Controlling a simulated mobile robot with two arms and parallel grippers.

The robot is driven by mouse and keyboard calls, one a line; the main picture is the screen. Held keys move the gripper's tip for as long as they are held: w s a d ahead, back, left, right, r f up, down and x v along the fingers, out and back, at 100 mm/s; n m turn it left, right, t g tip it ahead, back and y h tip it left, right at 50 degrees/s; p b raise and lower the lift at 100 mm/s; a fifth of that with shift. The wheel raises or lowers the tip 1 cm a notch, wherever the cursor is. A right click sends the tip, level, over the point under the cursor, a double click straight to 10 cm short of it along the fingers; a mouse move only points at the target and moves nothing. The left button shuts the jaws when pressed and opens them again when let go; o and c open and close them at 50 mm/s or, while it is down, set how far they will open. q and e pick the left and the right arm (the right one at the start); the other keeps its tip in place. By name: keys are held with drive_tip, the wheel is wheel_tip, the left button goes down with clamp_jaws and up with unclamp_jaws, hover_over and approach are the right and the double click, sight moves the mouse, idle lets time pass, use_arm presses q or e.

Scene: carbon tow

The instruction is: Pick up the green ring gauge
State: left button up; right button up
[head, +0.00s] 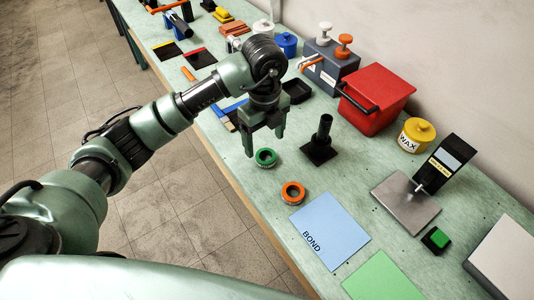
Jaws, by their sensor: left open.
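The green ring gauge (265,158) lies flat on the pale green bench near its front edge, its dark centre facing up. My left gripper (265,146) hangs above and just behind it, fingers pointing down and spread apart, with nothing seen between them. One fingertip appears close to the ring's upper left edge; I cannot tell whether they touch. My right gripper is not in view.
An orange ring (292,193) lies nearby, toward the blue BOND sheet (329,230). A black post on a square base (321,142) stands right of the green ring. A red box (376,97) and yellow-lidded WAX tub (416,135) stand farther back.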

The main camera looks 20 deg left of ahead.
sight(266, 152)
use_arm(q)
drive_tip(key=f, duration=0.2)
drive_tip(key=f+p, duration=0.1)
drive_tip(key=f, duration=0.1)
drive_tip(key=f+p, duration=0.1)
drive_tip(key=f, duration=0.2)
drive_tip(key=shift+w, duration=0.4)
drive_tip(key=shift+r, duration=0.1)
drive_tip(key=c, duration=1.5)
drive_tip(key=shift+r, duration=0.1)
